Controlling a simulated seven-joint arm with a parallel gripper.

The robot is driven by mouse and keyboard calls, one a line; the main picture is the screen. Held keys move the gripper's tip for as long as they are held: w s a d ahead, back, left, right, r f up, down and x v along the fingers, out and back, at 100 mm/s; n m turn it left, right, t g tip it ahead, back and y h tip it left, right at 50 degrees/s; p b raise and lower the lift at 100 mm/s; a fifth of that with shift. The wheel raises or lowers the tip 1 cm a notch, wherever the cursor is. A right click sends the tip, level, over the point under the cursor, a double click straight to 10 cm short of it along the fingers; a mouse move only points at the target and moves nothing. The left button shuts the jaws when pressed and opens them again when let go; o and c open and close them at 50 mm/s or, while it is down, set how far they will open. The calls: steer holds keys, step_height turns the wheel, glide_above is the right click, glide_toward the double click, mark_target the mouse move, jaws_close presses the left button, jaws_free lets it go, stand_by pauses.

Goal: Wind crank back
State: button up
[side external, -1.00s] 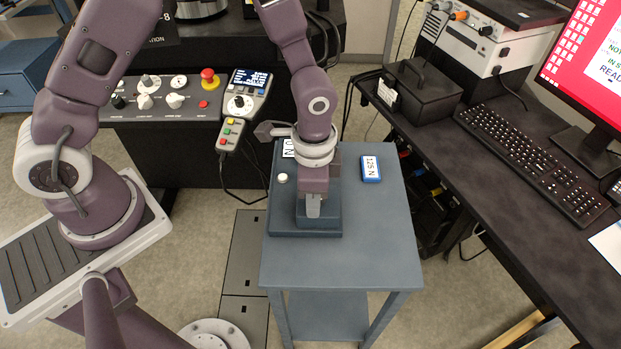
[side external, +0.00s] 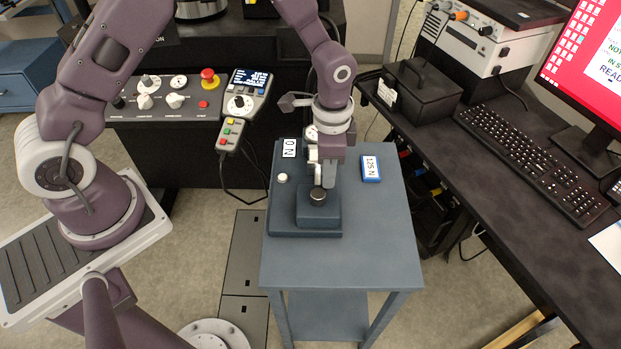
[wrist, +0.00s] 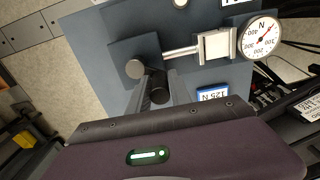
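The crank's round metal hub (side external: 318,195) sits on the low dark block of the blue-grey fixture; it also shows in the wrist view (wrist: 135,68). The dark upright crank handle (wrist: 158,92) stands beside the hub, between my two fingers. My gripper (side external: 326,182) points down just behind and right of the hub, and its fingers appear closed around the handle. Finger contact is partly hidden. A rod runs from the fixture block to a pale gauge body (wrist: 215,45) with a round dial (wrist: 262,36) and a red needle. The exact reading is too small to tell.
A white 0 N plate (side external: 288,148) and a pale button (side external: 283,178) are on the fixture's left. A blue-edged 125 N block (side external: 371,168) lies to the right. The cart's front top (side external: 340,260) is clear. A control console (side external: 165,97) stands behind left.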

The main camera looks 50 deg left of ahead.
steer(key=shift+o, duration=1.2)
steer(key=shift+r, duration=2.75)
